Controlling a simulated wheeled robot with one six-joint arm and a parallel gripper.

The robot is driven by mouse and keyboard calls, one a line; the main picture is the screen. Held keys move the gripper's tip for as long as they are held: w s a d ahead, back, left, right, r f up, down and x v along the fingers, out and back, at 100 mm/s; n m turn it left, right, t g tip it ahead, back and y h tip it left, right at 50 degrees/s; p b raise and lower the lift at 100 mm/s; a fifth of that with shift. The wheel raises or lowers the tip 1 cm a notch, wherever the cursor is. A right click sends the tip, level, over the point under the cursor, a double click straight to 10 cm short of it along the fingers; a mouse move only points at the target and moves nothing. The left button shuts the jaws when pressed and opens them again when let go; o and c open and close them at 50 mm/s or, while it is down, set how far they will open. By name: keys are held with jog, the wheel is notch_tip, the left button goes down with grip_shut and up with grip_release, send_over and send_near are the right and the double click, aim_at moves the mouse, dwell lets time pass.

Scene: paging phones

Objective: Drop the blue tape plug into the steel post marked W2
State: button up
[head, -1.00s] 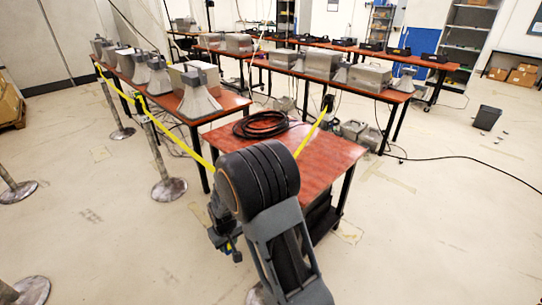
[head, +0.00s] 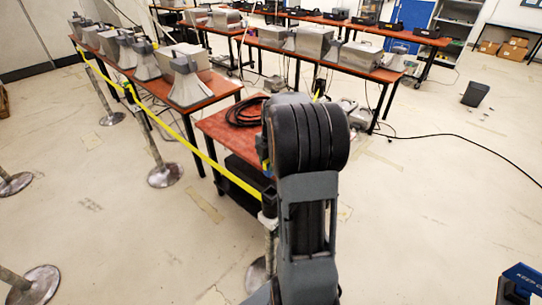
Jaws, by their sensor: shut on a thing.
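In the head view my arm hides most of my gripper (head: 264,158); only a sliver shows at the arm's left edge. It is shut on the blue tape plug (head: 266,168), of which a small blue patch with some yellow shows. A steel post (head: 270,242) with a black head (head: 268,203) stands beside my forearm, below the gripper sliver in the picture. Yellow tape (head: 205,160) runs to this head from another steel post (head: 152,135) on the left. No W2 mark can be read. Whether the plug touches the black head cannot be seen.
A red-topped table (head: 216,126) with a coiled black cable (head: 245,112) is just behind my arm. Long tables with grey horn units (head: 188,85) stand beyond. More post bases (head: 40,285) stand at left. A blue object (head: 522,280) is at the lower right. Open floor lies right.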

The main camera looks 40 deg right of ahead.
jog(key=shift+s+d+r, duration=0.15)
jog(key=shift+d+r, duration=0.05)
jog(key=shift+f+n+b, duration=0.3)
jog(key=shift+f+b, duration=0.05)
jog(key=shift+d+f+b, duration=0.15)
jog(key=shift+f+b, duration=3.8)
jog(key=shift+f, duration=1.5)
jog(key=shift+f+b, duration=0.5)
jog(key=shift+f, duration=0.1)
jog(key=o, duration=0.6)
jog(key=shift+o, duration=0.2)
jog(key=shift+r, duration=0.1)
notch_tip(320, 180, up, 11)
jog(key=d+p, duration=0.1)
jog(key=p, duration=0.7)
jog(key=shift+d, duration=0.2)
